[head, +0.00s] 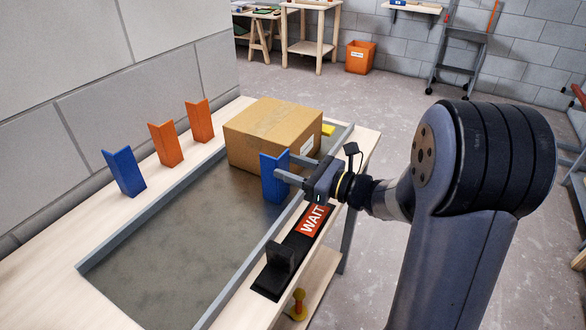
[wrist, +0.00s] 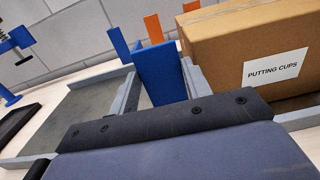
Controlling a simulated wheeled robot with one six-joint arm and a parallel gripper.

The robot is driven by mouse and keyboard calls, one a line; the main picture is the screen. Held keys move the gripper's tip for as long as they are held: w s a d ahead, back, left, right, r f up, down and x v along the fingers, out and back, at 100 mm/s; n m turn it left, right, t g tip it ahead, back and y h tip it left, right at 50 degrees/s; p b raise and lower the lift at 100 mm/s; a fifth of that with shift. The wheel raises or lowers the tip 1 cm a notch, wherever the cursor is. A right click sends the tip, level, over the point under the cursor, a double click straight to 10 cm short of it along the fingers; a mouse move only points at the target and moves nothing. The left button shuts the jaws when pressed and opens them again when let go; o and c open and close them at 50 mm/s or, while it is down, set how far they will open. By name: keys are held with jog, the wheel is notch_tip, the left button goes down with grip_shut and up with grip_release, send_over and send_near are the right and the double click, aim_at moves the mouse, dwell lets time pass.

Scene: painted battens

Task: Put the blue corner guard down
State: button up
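My gripper (head: 281,169) is shut on a blue corner guard (head: 274,180), upright over the grey recessed tray (head: 165,260) near its right rim. In the wrist view the held guard (wrist: 160,75) sits between the two grey fingers. I cannot tell whether its lower end touches the tray floor. Another blue corner guard (head: 124,172) stands on the pale wooden ledge at the left. Two orange corner guards, a nearer one (head: 165,145) and a farther one (head: 200,121), stand in line behind it.
A cardboard box (head: 273,133), labelled "PUTTING CUPS" in the wrist view (wrist: 240,55), stands just behind the held guard. A red WAIT sign (head: 313,219) on a black base lies along the right edge. The near part of the tray is clear.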

jog(key=o, duration=0.4)
jog(key=shift+r+p, duration=0.2)
jog(key=shift+p, duration=0.1)
jog(key=b+v, duration=0.2)
jog(key=v, duration=1)
jog(key=shift+w+a, duration=0.1)
jog(key=p+x, duration=0.1)
jog(key=x, duration=1.1)
jog(key=shift+f+p, duration=0.2)
jog(key=shift+p, duration=0.1)
jog(key=shift+r, duration=0.2)
